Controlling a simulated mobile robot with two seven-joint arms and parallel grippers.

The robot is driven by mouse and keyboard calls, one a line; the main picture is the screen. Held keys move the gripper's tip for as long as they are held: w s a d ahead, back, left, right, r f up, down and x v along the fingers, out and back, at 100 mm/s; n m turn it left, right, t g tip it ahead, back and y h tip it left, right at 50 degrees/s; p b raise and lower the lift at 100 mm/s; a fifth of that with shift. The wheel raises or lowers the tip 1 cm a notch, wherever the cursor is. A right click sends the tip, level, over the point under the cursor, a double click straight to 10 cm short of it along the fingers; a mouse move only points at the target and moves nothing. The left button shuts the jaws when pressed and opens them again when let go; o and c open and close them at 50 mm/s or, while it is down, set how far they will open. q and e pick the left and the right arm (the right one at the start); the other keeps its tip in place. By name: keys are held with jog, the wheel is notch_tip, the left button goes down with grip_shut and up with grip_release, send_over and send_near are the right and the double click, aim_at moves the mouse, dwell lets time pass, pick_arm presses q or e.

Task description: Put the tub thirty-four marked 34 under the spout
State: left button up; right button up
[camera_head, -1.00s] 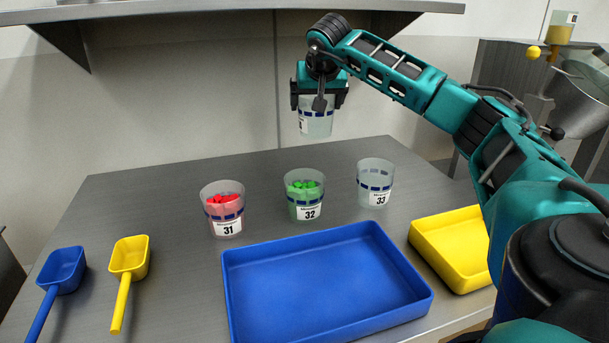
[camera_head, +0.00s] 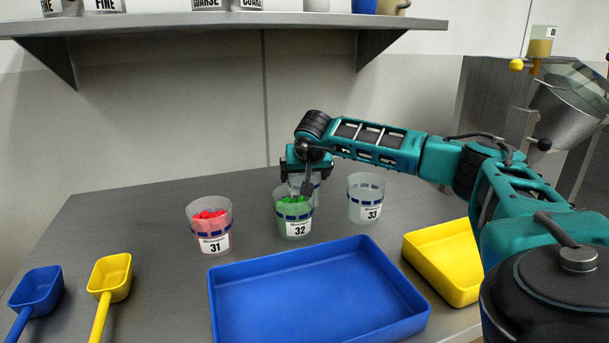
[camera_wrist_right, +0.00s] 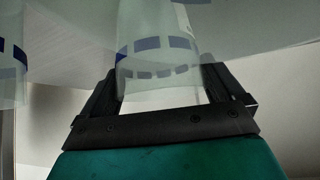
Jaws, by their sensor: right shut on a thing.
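My right gripper (camera_head: 304,176) is shut on a clear tub (camera_head: 317,179) with blue marks, just behind the tub marked 32 (camera_head: 295,231), which hides most of it. The held tub's number cannot be read now. In the right wrist view the held tub (camera_wrist_right: 158,45) stands between the two fingers of the gripper (camera_wrist_right: 160,88). Whether it touches the table is unclear. No spout can be clearly made out; a metal hopper (camera_head: 567,112) is at the far right. My left gripper is not in view.
Tub 31 (camera_head: 210,234) holds red pieces, tub 32 green ones; tub 33 (camera_head: 365,203) looks empty. A blue tray (camera_head: 318,325), yellow tray (camera_head: 440,262), blue scoop (camera_head: 36,289) and yellow scoop (camera_head: 110,276) lie in front. A shelf (camera_head: 230,23) overhangs the table (camera_head: 130,208).

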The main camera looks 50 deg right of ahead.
jog(key=shift+f, duration=0.15)
jog(key=o, duration=0.7)
jog(key=shift+o, duration=0.2)
